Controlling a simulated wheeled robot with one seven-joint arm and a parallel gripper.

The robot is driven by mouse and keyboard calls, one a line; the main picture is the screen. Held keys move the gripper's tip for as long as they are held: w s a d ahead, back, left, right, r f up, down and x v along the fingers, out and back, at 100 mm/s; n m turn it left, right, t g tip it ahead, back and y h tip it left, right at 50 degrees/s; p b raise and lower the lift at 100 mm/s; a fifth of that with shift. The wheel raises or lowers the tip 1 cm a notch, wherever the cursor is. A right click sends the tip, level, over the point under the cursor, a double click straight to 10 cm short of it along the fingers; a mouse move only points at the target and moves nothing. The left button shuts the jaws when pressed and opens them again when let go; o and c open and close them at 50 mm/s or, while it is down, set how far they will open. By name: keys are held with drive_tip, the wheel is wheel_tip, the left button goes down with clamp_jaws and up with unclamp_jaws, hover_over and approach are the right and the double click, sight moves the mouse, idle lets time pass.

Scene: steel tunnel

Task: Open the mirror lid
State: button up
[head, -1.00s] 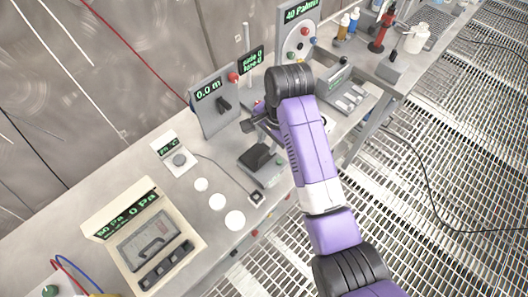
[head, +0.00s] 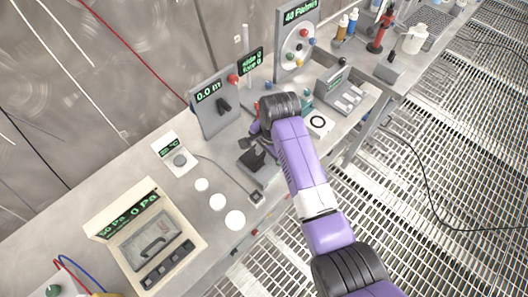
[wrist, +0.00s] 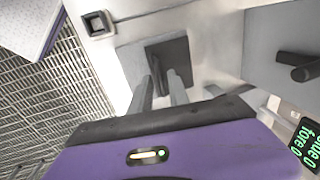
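A dark square lid (wrist: 180,52) with a raised ridge lies on a grey base in the wrist view; I take it to be the mirror lid. In the head view the dark lid (head: 249,160) sits on the bench, partly covered by my gripper (head: 260,150). In the wrist view the two grey fingers of my gripper (wrist: 161,84) are apart and reach toward the lid, with the ridge seen between their tips. I cannot tell whether they touch it. The lid looks closed.
An upright panel (head: 207,117) reading 0.0 m stands behind the lid. A small black-topped block (head: 257,197) and white discs (head: 217,202) lie in front and left. A ringed white plate (head: 326,126) lies right of my wrist. The bench's front edge is close.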

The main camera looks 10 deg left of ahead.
clamp_jaws()
idle(1.2)
